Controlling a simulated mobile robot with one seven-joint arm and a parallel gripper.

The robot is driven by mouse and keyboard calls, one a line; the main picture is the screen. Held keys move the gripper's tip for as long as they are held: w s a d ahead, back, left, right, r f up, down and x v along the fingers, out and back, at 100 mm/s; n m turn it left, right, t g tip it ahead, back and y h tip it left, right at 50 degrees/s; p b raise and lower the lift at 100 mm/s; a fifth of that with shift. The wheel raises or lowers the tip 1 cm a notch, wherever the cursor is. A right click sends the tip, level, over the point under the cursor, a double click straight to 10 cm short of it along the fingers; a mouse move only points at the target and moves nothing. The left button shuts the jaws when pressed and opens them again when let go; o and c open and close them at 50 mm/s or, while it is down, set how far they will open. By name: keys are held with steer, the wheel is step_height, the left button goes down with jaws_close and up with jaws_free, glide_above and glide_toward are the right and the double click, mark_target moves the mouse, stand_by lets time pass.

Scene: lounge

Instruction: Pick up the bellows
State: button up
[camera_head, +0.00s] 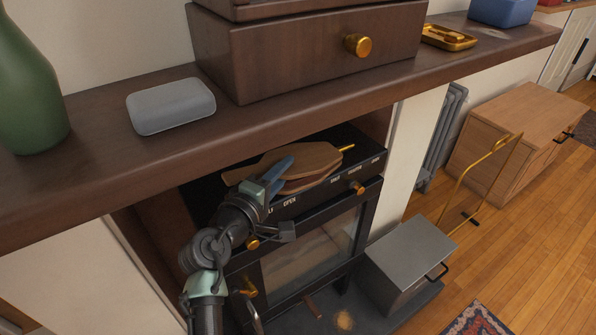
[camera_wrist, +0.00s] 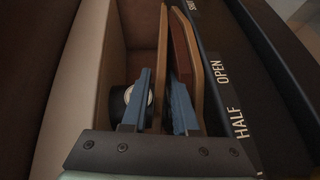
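The bellows (camera_head: 312,160), with pale wooden boards and a reddish-brown middle, lie on the black stove top (camera_head: 371,146). Their gold nozzle points right. My gripper (camera_head: 268,176) is at their left, handle end, with a blue finger over the boards. In the wrist view, the bellows (camera_wrist: 162,38) are seen edge-on as two upright-looking boards. The fingers of my gripper (camera_wrist: 159,103) stand apart with the left board between them; the right finger overlaps the gap between the boards. Whether both fingers press on the board cannot be told.
The dark mantel shelf (camera_head: 235,135) overhangs the stove closely. It carries a grey rounded box (camera_head: 171,106), a green vase (camera_head: 28,95) and a wooden drawer box (camera_head: 300,55). A grey metal box (camera_head: 408,255) stands right of the stove. Open floor lies at right.

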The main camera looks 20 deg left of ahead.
steer(key=shift+w, duration=0.4)
steer(key=shift+c, duration=0.3)
jaws_close()
stand_by(0.7)
